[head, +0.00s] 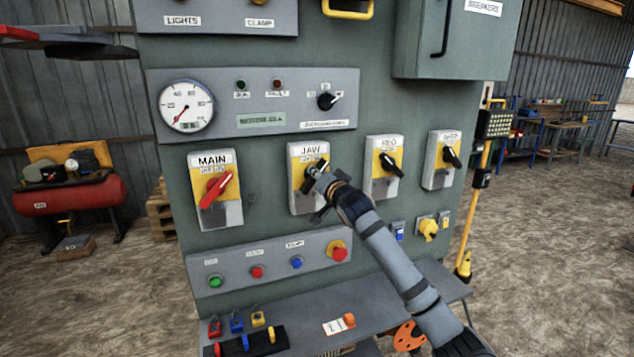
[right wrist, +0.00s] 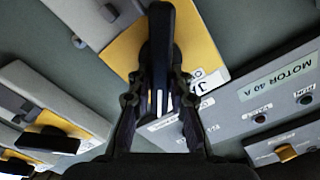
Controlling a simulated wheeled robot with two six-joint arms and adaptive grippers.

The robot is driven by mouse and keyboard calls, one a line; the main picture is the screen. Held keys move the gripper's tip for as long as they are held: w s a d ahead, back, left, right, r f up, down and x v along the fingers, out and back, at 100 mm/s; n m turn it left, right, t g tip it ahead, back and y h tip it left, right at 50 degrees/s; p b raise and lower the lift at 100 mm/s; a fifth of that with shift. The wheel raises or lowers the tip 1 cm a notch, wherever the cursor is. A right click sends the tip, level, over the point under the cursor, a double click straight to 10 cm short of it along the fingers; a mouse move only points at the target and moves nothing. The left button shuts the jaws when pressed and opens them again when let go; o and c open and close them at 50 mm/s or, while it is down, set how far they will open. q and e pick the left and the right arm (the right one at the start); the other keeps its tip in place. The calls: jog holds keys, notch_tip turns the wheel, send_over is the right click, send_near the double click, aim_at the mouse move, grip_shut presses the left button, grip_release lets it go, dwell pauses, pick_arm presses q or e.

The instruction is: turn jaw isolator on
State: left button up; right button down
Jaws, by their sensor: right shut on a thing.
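The jaw isolator (head: 308,150) is a pale box with a yellow plate, labelled JAW, on the green panel. Its black rotary handle also shows in the right wrist view (right wrist: 159,40). My right gripper (head: 317,176) reaches it from the lower right and is shut on this handle. In the right wrist view, the two fingers (right wrist: 158,92) lie on either side of the handle. In the head view the gripper hides part of the handle, so its exact angle is hard to tell. My left gripper is not in view.
The MAIN isolator (head: 214,190) with a red handle is to the left. A button strip (head: 270,262) and a shelf (head: 380,310) with padlocks and a tag are below.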

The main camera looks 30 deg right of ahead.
jog(key=shift+f+m+b, duration=0.1)
jog(key=shift+m+b, duration=0.4)
jog(key=shift+m, duration=0.1)
jog(key=c, duration=1.2)
grip_release()
jog(key=shift+v, duration=3.8)
